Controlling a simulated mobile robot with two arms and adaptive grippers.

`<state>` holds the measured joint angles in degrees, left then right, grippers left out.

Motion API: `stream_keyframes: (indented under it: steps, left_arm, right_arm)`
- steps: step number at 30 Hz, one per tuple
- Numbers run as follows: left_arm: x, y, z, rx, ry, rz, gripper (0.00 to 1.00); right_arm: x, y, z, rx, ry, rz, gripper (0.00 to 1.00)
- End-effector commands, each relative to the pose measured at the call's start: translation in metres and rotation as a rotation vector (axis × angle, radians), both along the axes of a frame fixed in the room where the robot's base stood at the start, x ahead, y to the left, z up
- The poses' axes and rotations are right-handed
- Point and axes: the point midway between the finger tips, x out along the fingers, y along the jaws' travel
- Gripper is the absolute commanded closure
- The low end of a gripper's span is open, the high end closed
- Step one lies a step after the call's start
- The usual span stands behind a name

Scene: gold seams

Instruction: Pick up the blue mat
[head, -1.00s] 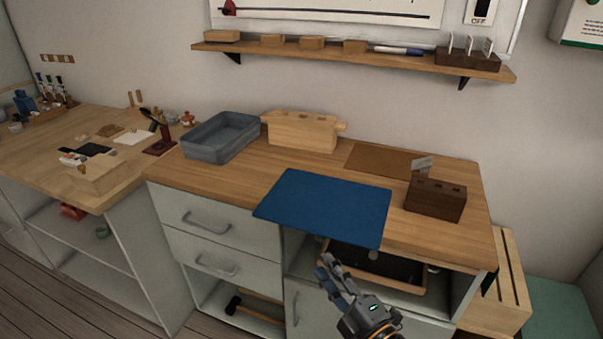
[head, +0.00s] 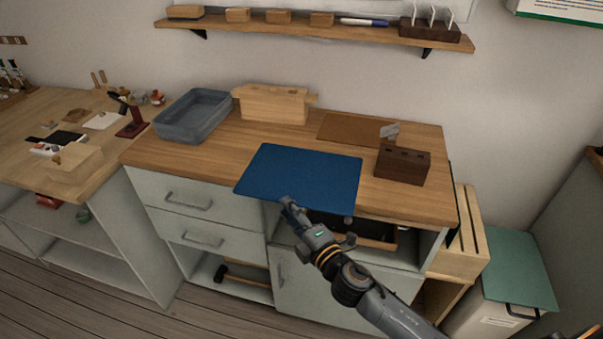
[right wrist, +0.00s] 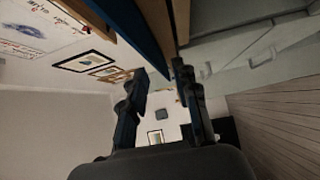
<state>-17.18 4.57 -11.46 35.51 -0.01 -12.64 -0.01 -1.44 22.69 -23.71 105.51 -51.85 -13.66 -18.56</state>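The blue mat (head: 302,177) lies flat on the wooden counter, and its front edge hangs over the counter's front. My right gripper (head: 288,205) is at the mat's front edge, left of the edge's middle. In the right wrist view the two fingers (right wrist: 160,80) stand apart with nothing seen held between them. The mat (right wrist: 138,28) shows there as a thin blue strip, its end close to the fingertips. I cannot tell whether they touch. My left gripper is not in view.
A grey bin (head: 192,117), a light wooden block (head: 272,104), a brown board (head: 352,129) and a dark wooden holder (head: 403,165) stand around the mat on the counter. An open compartment with a tray (head: 375,235) is below the mat.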

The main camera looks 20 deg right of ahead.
Motion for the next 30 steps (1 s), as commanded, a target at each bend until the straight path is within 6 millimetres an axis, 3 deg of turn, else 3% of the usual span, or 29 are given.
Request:
stream_keyframes:
  steps: [9, 19, 24, 30]
  left_arm:
    - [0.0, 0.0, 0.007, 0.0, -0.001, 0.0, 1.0]
    - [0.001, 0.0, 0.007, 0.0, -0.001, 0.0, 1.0]
    - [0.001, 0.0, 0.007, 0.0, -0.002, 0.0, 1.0]
    - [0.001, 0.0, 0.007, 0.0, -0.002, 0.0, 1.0]
  right_arm:
    - [0.043, 0.008, 0.003, 0.001, -0.001, -0.001, 0.7]
    - [0.05, 0.01, 0.001, 0.001, 0.0, 0.001, 0.7]
    - [0.05, 0.01, 0.002, 0.001, 0.0, 0.001, 1.0]
    - [0.05, 0.01, 0.003, 0.0, -0.002, 0.001, 1.0]
